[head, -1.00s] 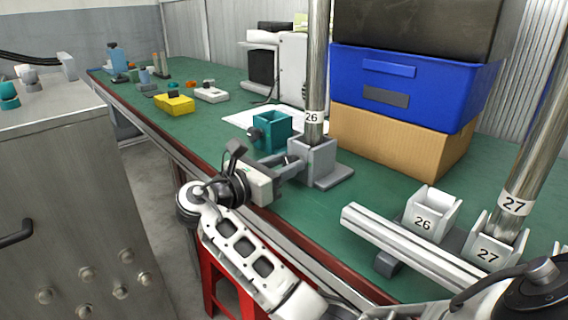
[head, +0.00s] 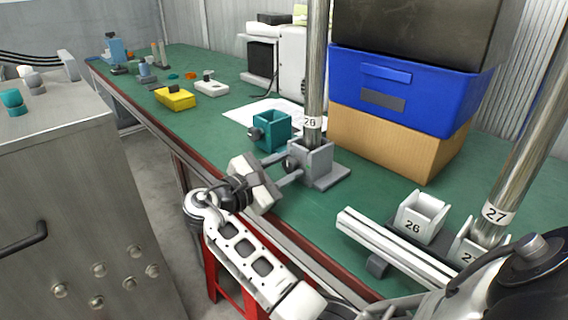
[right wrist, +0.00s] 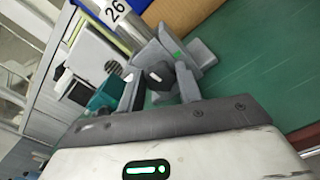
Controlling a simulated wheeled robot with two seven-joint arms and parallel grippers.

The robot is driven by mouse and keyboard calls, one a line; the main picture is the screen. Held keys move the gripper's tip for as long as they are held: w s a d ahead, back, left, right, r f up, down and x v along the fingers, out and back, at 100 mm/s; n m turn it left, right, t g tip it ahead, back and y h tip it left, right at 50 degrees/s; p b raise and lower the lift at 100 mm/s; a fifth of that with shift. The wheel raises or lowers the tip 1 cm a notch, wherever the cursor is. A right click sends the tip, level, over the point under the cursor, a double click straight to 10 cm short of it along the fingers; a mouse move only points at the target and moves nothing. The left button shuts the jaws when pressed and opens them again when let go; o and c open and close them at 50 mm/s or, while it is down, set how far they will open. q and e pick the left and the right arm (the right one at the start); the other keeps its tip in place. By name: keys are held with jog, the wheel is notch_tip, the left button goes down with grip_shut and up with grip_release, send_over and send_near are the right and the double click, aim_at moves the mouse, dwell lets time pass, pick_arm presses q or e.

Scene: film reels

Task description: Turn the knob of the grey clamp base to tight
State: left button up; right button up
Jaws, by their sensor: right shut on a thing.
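The grey clamp base (head: 325,178) stands on the green bench with an upright metal pole (head: 316,70) labelled 26 in its socket. Its knob (right wrist: 158,75) is dark and faces my right gripper (head: 291,168). The gripper's two fingers are shut on the knob from either side, and the gripper is rolled to a tilt. In the right wrist view the clamp base (right wrist: 198,52) sits just beyond the fingers, with a small green mark on it. The knob's exact setting cannot be read. My left gripper is not in view.
A teal clamp base (head: 270,128) stands close behind the gripper. A cardboard box (head: 390,145) with a blue bin (head: 400,95) on it stands behind right. A white rack (head: 400,250) and a second pole (head: 525,150) labelled 27 are at the right.

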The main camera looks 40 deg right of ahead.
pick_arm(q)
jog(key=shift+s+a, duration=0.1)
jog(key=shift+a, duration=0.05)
pick_arm(e)
jog(key=shift+f, duration=0.1)
jog(key=o, duration=1)
jog(key=shift+a, duration=0.25)
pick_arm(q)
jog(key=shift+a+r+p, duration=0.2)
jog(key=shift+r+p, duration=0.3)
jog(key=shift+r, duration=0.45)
pick_arm(e)
jog(key=s+a, duration=0.1)
jog(key=a, duration=1.4)
jog(key=shift+s+a, duration=0.15)
jog(key=shift+a, duration=0.1)
